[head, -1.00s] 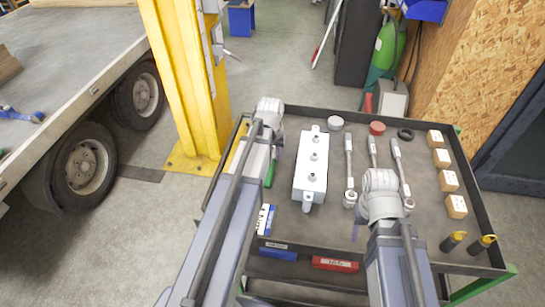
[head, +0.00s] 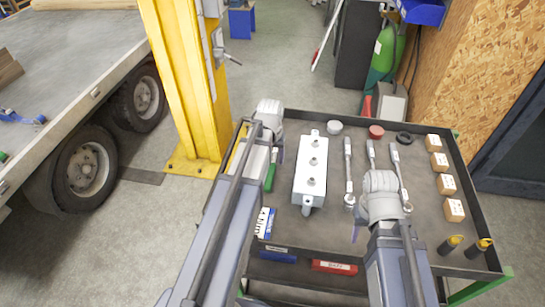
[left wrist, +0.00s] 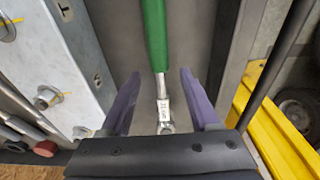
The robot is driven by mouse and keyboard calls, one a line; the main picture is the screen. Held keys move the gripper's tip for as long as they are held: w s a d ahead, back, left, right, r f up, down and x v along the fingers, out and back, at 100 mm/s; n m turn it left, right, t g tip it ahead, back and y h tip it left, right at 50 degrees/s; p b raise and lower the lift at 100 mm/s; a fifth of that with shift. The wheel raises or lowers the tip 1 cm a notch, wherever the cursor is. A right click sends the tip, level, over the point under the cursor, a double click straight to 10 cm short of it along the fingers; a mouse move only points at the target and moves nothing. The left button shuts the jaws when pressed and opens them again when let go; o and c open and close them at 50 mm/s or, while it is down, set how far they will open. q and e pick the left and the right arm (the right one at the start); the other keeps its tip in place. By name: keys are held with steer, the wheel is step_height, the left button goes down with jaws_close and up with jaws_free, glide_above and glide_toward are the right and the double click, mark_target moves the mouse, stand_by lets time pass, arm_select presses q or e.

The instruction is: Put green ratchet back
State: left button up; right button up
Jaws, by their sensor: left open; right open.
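The green ratchet (head: 270,176) lies on the cart's grey tray near its left side, partly hidden by my left arm in the head view. In the left wrist view its green handle (left wrist: 154,35) runs up out of frame, and its silver shaft and labelled head lie between my fingers. My left gripper (left wrist: 160,76) is open, with a purple finger on each side of the ratchet; contact is not visible. In the head view my left gripper (head: 277,152) is mostly hidden by its wrist. My right gripper (head: 357,232) is open over the tray, mostly hidden by its arm.
A white block with bolts (head: 310,170) stands right of the ratchet. Several silver wrenches (head: 348,165) lie beyond it, with small boxes (head: 446,184) along the right. The tray rim (head: 478,180) surrounds them. A yellow post (head: 188,90) stands left of the cart.

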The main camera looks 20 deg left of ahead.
mark_target(272, 167)
arm_select(q)
step_height(272, 167, up, 10)
steer(key=s+p, duration=0.1)
steer(key=p, duration=0.8)
steer(key=shift+s+d+r, duration=0.15)
steer(key=s+d+m, duration=0.3)
steer(key=s+d, duration=0.4)
steer(key=d, duration=0.4)
steer(key=s+d+m+g, duration=0.1)
steer(key=s+d+m, duration=0.2)
steer(key=s+d, duration=0.4)
steer(key=d, duration=0.4)
steer(key=shift+s+d+m+g+y, duration=0.3)
steer(key=shift+s+d+y, duration=0.05)
steer(key=shift+y, duration=0.05)
